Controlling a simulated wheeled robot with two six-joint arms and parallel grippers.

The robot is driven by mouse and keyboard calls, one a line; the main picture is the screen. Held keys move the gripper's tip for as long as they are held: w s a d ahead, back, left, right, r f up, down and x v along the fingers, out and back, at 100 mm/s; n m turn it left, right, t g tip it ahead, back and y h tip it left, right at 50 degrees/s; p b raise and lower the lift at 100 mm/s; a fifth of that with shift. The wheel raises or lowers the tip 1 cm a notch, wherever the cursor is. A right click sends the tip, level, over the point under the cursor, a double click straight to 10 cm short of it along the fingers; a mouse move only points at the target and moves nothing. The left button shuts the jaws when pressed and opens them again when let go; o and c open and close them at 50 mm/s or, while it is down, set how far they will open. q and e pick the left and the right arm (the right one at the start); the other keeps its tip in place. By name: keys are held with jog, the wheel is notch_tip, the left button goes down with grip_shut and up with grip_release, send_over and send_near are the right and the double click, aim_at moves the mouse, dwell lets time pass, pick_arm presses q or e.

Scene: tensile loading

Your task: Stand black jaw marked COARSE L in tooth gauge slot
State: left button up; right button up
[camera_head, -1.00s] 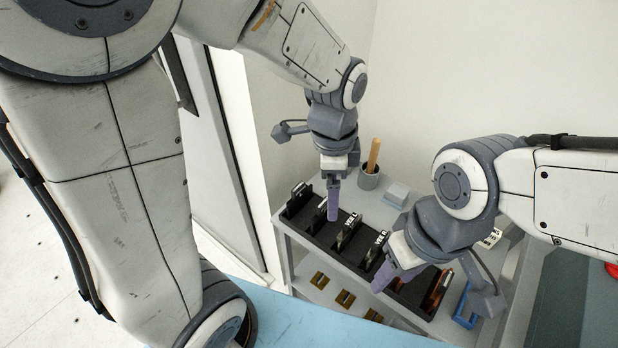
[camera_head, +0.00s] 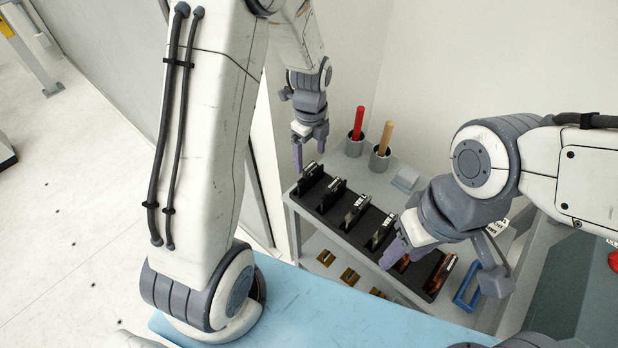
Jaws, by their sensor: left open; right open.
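Several jaws stand in a row in a black rack (camera_head: 322,212) on a grey cart. The black jaw (camera_head: 311,176) at the rack's far left end may be the COARSE L one; its marking is too small to read. A second black jaw (camera_head: 332,196) stands beside it. My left gripper (camera_head: 310,156) is open and empty, fingers pointing down just above the far-left jaw. My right gripper (camera_head: 396,256) is open over the rack's right part, near the orange-brown jaws. I cannot make out the tooth gauge slot for certain.
Jaws marked VEE (camera_head: 356,212) stand mid-rack. Behind are cups holding a red handle (camera_head: 359,122) and a tan handle (camera_head: 385,138), and a grey block (camera_head: 405,178). A blue frame (camera_head: 467,292) lies at right. Brass pieces (camera_head: 326,257) sit on the lower shelf. A blue tabletop (camera_head: 330,310) is in front.

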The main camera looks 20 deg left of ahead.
aim_at(310, 165)
pick_arm(q)
notch_tip(310, 165, down, 4)
jog(key=shift+s+f+p, duration=0.1)
jog(key=shift+f+p, duration=0.15)
jog(key=shift+p, duration=0.1)
grip_shut()
